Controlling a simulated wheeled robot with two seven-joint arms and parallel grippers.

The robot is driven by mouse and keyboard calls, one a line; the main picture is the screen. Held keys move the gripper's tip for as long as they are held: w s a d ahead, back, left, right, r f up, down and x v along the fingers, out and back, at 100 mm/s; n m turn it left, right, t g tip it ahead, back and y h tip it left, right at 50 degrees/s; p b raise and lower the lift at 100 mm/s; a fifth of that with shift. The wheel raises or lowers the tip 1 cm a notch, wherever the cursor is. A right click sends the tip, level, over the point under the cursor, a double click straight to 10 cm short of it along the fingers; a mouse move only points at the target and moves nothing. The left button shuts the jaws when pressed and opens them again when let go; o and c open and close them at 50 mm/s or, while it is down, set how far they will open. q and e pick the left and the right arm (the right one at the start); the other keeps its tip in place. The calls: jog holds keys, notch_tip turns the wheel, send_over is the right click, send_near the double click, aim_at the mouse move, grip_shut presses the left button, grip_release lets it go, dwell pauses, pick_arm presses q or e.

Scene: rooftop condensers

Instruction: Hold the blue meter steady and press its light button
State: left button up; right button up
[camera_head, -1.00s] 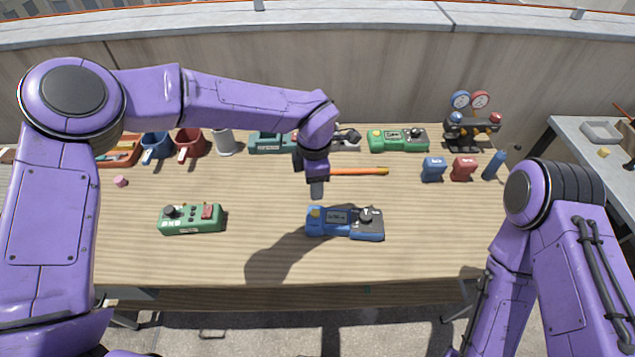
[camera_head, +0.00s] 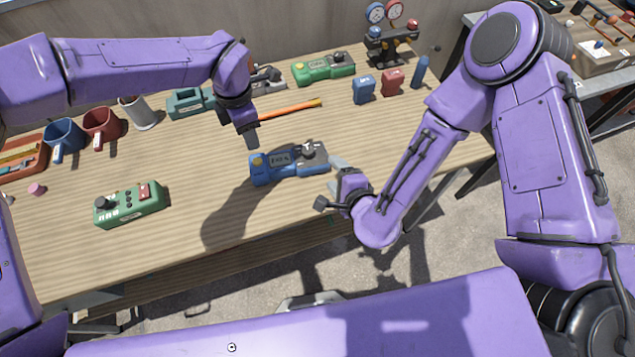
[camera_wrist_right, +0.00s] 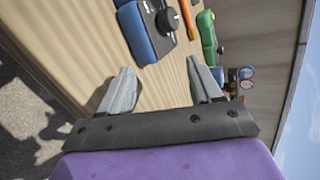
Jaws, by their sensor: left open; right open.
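The blue meter (camera_head: 272,168) lies on the wooden table with its small display, a dark dial and a yellow button (camera_head: 257,161) at its left end. It also shows in the right wrist view (camera_wrist_right: 139,38), ahead of the fingers and apart from them. My left gripper (camera_head: 251,141) points down just behind the meter's left part; its fingers overlap in the head view and hide their gap. My right gripper (camera_wrist_right: 163,85) is open and empty. In the head view it is at the meter's right end, near the table's front edge, and I cannot tell whether it touches there.
A green control box (camera_head: 130,204) lies to the left, a green meter (camera_head: 323,68) behind.

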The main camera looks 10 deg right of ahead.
aim_at(309, 155)
jog(key=m+t, duration=0.1)
jog(key=m, duration=0.1)
jog(key=w+a+m+t, duration=0.1)
jog(key=m, duration=0.1)
jog(key=a+m+t, duration=0.1)
jog(key=m, duration=0.1)
jog(key=shift+w+f, duration=0.15)
jog(key=shift+f, duration=0.1)
jog(key=m, duration=0.3)
jog(key=s+a+m+t+h, duration=0.1)
jog(key=m, duration=0.2)
jog(key=a+m+t, duration=0.1)
jog(key=m, duration=0.1)
jog(key=shift+s+a+f+m, duration=0.2)
jog(key=shift+f+m, duration=0.2)
jog(key=shift+s+a+f+m+t+h, duration=0.1)
jog(key=shift+s+m+t+h, duration=0.1)
jog(key=shift+m, duration=0.4)
jog(key=shift+s+a+f+m+t+h, duration=0.1)
jog(key=shift+m+t+h, duration=0.1)
jog(key=shift+m, duration=0.4)
jog(key=w, duration=1)
jog(key=shift+w+a, duration=0.25)
jog(key=shift+c, duration=0.3)
